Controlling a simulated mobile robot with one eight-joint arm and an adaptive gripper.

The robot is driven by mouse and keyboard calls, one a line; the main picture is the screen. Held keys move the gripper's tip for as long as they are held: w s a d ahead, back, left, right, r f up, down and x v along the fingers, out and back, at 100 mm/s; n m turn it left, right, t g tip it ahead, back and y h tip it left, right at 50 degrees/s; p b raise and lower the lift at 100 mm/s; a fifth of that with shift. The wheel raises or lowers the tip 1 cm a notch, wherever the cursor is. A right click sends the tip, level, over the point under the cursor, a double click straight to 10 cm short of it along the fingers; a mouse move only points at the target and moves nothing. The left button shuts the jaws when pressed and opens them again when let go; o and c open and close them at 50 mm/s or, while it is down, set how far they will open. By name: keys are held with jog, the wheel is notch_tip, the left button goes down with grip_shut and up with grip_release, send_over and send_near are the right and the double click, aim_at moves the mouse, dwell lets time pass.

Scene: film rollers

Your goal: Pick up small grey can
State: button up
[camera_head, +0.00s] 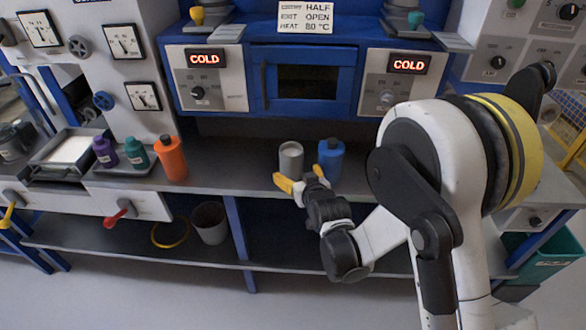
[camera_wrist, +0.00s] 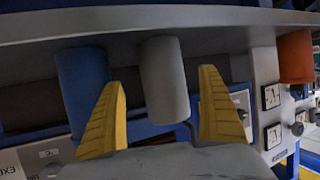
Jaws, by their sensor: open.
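The small grey can (camera_head: 291,157) stands upright on the grey counter (camera_head: 240,183), just left of a blue bottle (camera_head: 331,160). My gripper (camera_head: 301,178) is open at the counter's front edge, its yellow fingers in front of the can. In the wrist view, which looks upside down, the grey can (camera_wrist: 165,82) shows between the two spread yellow fingers of my gripper (camera_wrist: 160,82). The blue bottle (camera_wrist: 82,90) is beside the left finger there. I cannot tell how far the fingertips are from the can.
An orange bottle (camera_head: 171,159), a teal bottle (camera_head: 137,153) and a purple bottle (camera_head: 104,152) stand farther left on the counter. A blue oven door (camera_head: 307,82) is behind the can. The counter left of the can is clear.

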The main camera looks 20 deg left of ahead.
jog(key=x, duration=0.1)
jog(key=b+x, duration=0.1)
jog(key=x, duration=0.1)
jog(key=b+x, duration=0.1)
jog(key=x, duration=0.1)
jog(key=shift+a+r, duration=0.2)
jog(key=shift+r, duration=0.1)
jog(key=shift+r, duration=0.1)
jog(key=c, duration=1.5)
jog(key=shift+c, duration=0.2)
